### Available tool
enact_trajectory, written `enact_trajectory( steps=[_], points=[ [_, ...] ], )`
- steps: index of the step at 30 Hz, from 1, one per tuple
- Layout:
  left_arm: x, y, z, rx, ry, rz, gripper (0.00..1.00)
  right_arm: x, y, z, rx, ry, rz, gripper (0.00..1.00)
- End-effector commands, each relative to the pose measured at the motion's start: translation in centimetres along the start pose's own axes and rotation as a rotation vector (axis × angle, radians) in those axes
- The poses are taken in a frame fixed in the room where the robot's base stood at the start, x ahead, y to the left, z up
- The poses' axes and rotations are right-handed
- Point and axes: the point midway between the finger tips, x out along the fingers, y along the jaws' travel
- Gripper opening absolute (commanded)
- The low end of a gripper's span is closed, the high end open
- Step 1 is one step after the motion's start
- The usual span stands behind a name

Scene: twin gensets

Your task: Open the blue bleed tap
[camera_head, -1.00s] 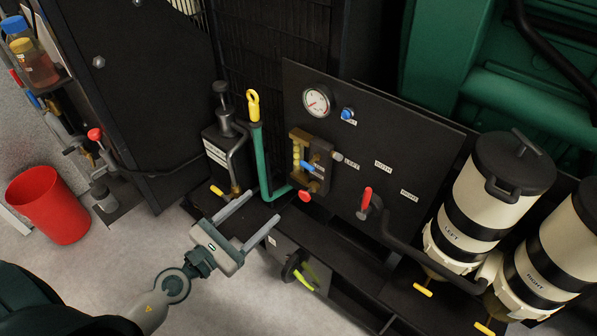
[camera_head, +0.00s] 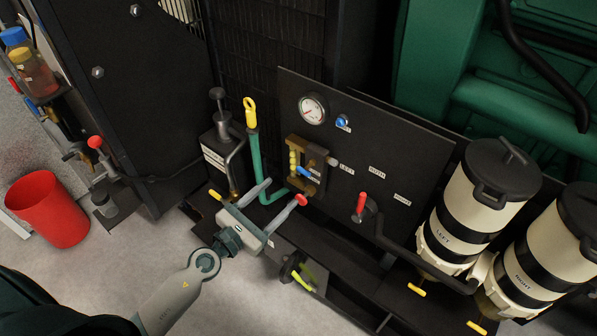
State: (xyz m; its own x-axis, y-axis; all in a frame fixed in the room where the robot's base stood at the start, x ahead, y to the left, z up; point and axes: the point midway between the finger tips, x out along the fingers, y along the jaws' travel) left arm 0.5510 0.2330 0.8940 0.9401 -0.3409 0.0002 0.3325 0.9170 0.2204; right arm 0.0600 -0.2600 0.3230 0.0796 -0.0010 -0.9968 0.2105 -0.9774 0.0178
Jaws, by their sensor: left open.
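The blue bleed tap (camera_head: 304,172) is a small blue lever on the brass block at the left part of the black panel (camera_head: 352,152). A red knob (camera_head: 301,199) sits just below that block. My left gripper (camera_head: 285,191) is open and empty, its two fingers pointing up and right toward the lower part of the block. One fingertip is by the green hose, the other overlaps the red knob in the picture. I cannot tell whether they touch. The blue lever is a little above and to the right of the fingertips. My right gripper is not in view.
A gauge (camera_head: 313,109) and a blue button (camera_head: 342,122) are higher on the panel, a red lever (camera_head: 361,203) lower right. A green hose (camera_head: 256,160) with a yellow ring and a hand pump (camera_head: 221,135) stand left. Two filter canisters (camera_head: 461,222) are right, a red bucket (camera_head: 48,210) left.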

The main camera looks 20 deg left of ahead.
Motion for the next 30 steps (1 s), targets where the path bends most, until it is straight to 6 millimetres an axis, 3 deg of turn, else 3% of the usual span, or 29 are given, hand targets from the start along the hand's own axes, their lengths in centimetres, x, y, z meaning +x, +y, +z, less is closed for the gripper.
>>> enact_trajectory(
  steps=[6,15,21,30],
  points=[
    [4.0,0.1,0.3,0.0,-0.002,0.001,0.61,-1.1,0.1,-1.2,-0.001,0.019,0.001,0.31],
    [8.3,0.0,0.1,0.0,-0.001,0.0,0.61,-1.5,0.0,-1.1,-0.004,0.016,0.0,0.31],
    [9.4,0.0,0.0,0.0,0.0,-0.001,0.61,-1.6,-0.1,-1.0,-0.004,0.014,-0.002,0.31],
    [9.5,0.0,0.0,0.0,0.0,-0.001,0.61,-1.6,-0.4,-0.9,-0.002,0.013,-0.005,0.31]
  ],
)
